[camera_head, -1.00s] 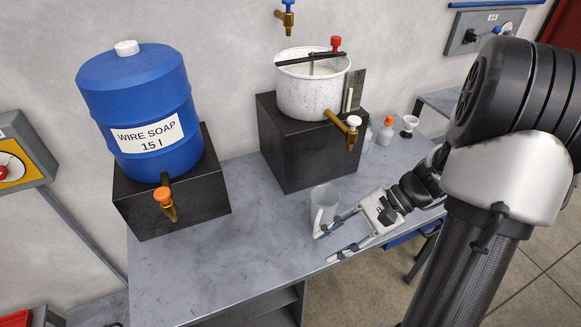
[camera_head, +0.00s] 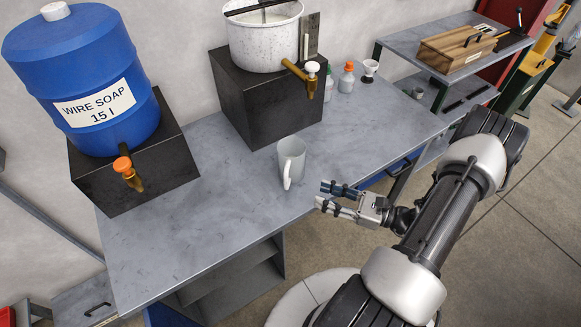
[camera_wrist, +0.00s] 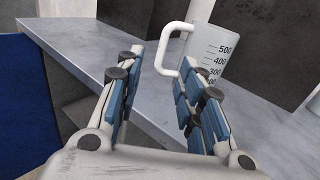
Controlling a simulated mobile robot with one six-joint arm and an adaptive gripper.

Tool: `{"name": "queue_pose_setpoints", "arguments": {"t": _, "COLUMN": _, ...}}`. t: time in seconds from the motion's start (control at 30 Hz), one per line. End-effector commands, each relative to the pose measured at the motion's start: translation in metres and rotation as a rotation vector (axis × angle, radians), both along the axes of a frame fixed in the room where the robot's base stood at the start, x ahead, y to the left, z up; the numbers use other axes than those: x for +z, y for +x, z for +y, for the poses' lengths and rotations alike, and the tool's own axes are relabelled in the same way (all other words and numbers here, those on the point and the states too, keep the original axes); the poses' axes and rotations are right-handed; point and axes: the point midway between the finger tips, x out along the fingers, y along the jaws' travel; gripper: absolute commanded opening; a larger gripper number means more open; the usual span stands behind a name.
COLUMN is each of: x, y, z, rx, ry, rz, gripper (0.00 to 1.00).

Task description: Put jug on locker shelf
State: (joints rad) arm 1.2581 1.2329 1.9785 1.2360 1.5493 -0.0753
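The jug (camera_head: 291,157) is a pale grey cup with a handle, upright on the grey workbench near its front edge. In the wrist view the jug (camera_wrist: 210,50) shows measuring marks, with its white handle turned toward me. My gripper (camera_head: 322,195) is open and empty, just past the bench's front edge, to the right of and nearer than the jug. In the wrist view its two blue-padded fingers (camera_wrist: 158,80) are apart, with the handle beyond them. I cannot tell which shelf is the locker shelf; an open shelf compartment (camera_head: 245,275) shows under the bench.
A blue wire soap drum (camera_head: 85,80) and a white pot (camera_head: 263,35) stand on black blocks at the back of the workbench (camera_head: 225,215). Small bottles (camera_head: 346,78) stand behind the jug. A side table (camera_head: 405,45) bears a wooden box (camera_head: 457,50).

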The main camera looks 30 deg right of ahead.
Motion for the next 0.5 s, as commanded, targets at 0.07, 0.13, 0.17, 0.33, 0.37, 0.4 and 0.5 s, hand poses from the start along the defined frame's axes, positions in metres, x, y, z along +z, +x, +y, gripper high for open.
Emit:
{"name": "queue_pose_setpoints", "arguments": {"t": 0.07, "x": -0.001, "y": 0.015, "z": 0.013, "rx": 0.006, "ry": 0.002, "rz": 0.001, "gripper": 0.35}}
{"name": "queue_pose_setpoints", "arguments": {"t": 0.13, "x": -0.002, "y": 0.027, "z": 0.022, "rx": 0.007, "ry": 0.000, "rz": 0.001, "gripper": 0.35}}
{"name": "queue_pose_setpoints", "arguments": {"t": 0.17, "x": -0.002, "y": 0.032, "z": 0.025, "rx": 0.006, "ry": -0.001, "rz": 0.001, "gripper": 0.35}}
{"name": "queue_pose_setpoints", "arguments": {"t": 0.33, "x": -0.001, "y": 0.052, "z": 0.040, "rx": 0.005, "ry": -0.001, "rz": 0.001, "gripper": 0.35}}
{"name": "queue_pose_setpoints", "arguments": {"t": 0.37, "x": -0.001, "y": 0.054, "z": 0.042, "rx": 0.004, "ry": -0.001, "rz": 0.001, "gripper": 0.35}}
{"name": "queue_pose_setpoints", "arguments": {"t": 0.4, "x": -0.001, "y": 0.057, "z": 0.043, "rx": 0.002, "ry": -0.001, "rz": 0.001, "gripper": 0.35}}
{"name": "queue_pose_setpoints", "arguments": {"t": 0.5, "x": -0.002, "y": 0.060, "z": 0.046, "rx": 0.003, "ry": -0.001, "rz": 0.002, "gripper": 0.35}}
